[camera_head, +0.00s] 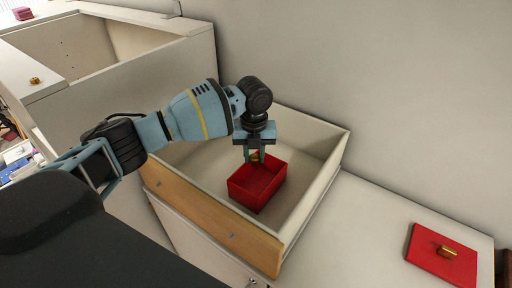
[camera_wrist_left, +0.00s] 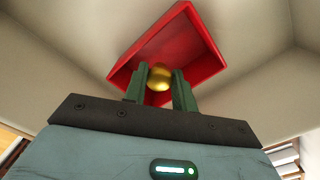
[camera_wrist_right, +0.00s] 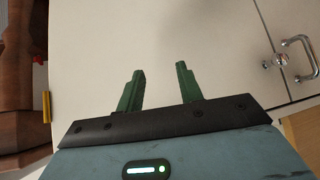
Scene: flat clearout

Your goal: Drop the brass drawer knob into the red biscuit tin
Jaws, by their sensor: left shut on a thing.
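The red biscuit tin (camera_head: 252,190) stands open inside a pulled-out drawer; its inside also shows in the left wrist view (camera_wrist_left: 207,62). My left gripper (camera_head: 254,158) points down over the tin's far edge. It is shut on the brass drawer knob (camera_wrist_left: 159,78), which sits between its green fingertips. In the head view the knob (camera_head: 255,157) is a small gold spot above the tin. My right gripper (camera_wrist_right: 160,88) shows only in the right wrist view, with its fingers apart and nothing between them.
The drawer (camera_head: 213,218) has a wooden front and pale walls around the tin. A red lid (camera_head: 428,261) with a brass-coloured handle lies on the white surface at right. A small brass piece (camera_head: 35,80) sits on the cabinet edge at left. A cabinet handle (camera_wrist_right: 301,58) is near my right gripper.

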